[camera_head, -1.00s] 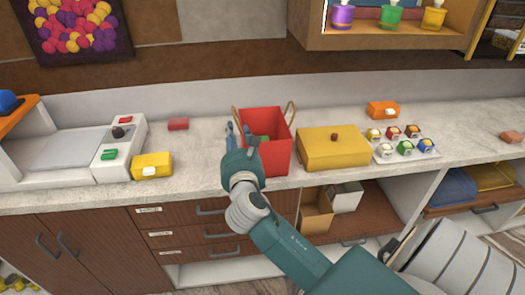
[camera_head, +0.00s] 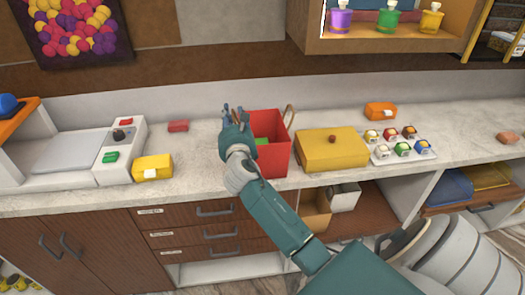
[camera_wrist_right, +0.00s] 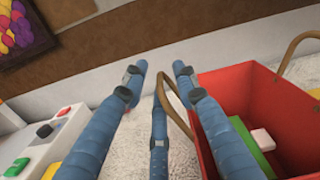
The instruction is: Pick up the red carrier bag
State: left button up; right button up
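The red carrier bag (camera_head: 278,155) stands upright on the counter, with a tan handle on its left and right sides and a green item (camera_head: 262,141) inside. In the right wrist view the bag (camera_wrist_right: 235,85) fills the right side. My right gripper (camera_head: 233,112) is at the bag's left side and hides that handle in the head view. In the right wrist view my right gripper (camera_wrist_right: 159,74) is open, and the left handle (camera_wrist_right: 172,104) rises between its fingers. Contact with the handle cannot be told. My left gripper is not in view.
A yellow box (camera_head: 332,155) stands right of the bag, with a tray (camera_head: 425,153) of small sweets beyond it. A scale (camera_head: 70,155), a small yellow box (camera_head: 152,167) and a red block (camera_head: 178,126) are on the left.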

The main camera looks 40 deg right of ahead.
grip_shut()
jog(key=shift+r, duration=0.2)
